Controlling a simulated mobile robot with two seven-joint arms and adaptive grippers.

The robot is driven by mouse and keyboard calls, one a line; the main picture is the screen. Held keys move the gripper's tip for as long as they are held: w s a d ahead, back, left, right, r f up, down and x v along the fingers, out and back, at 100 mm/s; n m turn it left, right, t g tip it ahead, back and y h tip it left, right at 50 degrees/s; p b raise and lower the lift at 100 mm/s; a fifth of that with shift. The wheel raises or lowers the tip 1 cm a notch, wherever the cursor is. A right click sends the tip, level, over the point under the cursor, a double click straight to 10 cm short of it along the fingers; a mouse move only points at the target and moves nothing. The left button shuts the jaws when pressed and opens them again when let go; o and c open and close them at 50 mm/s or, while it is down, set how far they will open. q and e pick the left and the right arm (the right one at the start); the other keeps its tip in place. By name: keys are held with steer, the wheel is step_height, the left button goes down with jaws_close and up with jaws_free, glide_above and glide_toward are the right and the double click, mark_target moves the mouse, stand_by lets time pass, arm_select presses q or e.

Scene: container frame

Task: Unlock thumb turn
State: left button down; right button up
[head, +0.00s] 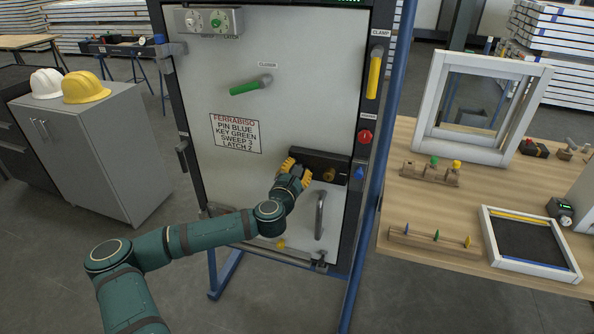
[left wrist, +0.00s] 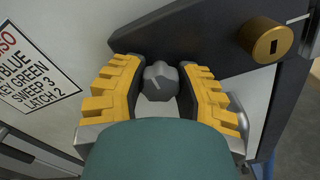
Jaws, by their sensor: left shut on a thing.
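My left gripper (head: 297,171) is at the plate's left part. In the left wrist view its yellow-padded fingers stand on either side of the knob and are shut on it. In the head view the gripper hides the knob. A brass key cylinder (left wrist: 267,41) is on the same plate, right of the knob. My right gripper is not in view.
The light grey door (head: 215,100) carries a green-handled lever (head: 251,85), a sign (head: 236,133) and a vertical pull handle (head: 320,214) below the lock. A yellow clamp handle (head: 375,73), red knob (head: 365,137) and blue pin (head: 359,173) line the right frame. A wooden table (head: 405,170) stands right.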

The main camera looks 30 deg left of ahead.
arm_select(q)
steer(key=c, duration=0.6)
jaws_free()
steer(key=v, duration=1.2)
steer(key=shift+a, duration=0.1)
